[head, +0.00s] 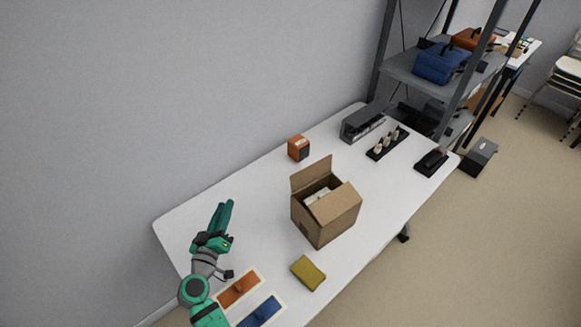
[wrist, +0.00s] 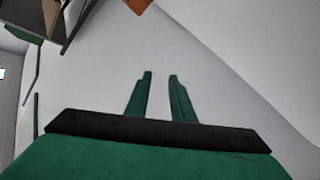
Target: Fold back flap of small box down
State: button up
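The small brown cardboard box (head: 325,222) stands on the white table in the head view. Its back flap (head: 311,174) stands up, tilted slightly back. Another flap (head: 335,203) lies over the right part of the opening, and something white (head: 316,195) shows inside. My green gripper (head: 224,215) is left of the box, apart from it, above the table's left end. In the wrist view its two fingers (wrist: 159,95) have a clear gap with nothing between them.
The table (head: 250,215) holds an orange box (head: 298,148) behind the cardboard box, an olive block (head: 308,272) in front, and orange (head: 239,290) and blue (head: 260,312) panels near my arm. A stapler-like grey device (head: 362,123) and black holders (head: 388,144) stand farther right. A wall runs behind.

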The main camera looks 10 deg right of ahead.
jog(key=w+d+r+m+g+h, duration=0.3)
jog(key=d+r+m+h, duration=0.3)
jog(key=d, duration=0.3)
jog(key=m+g+h, duration=0.5)
jog(key=m+g, duration=0.1)
jog(key=m, duration=0.3)
send_near(312, 166)
jog(key=x, duration=1)
jog(key=shift+f, duration=0.4)
jog(key=shift+a, duration=0.1)
grip_shut()
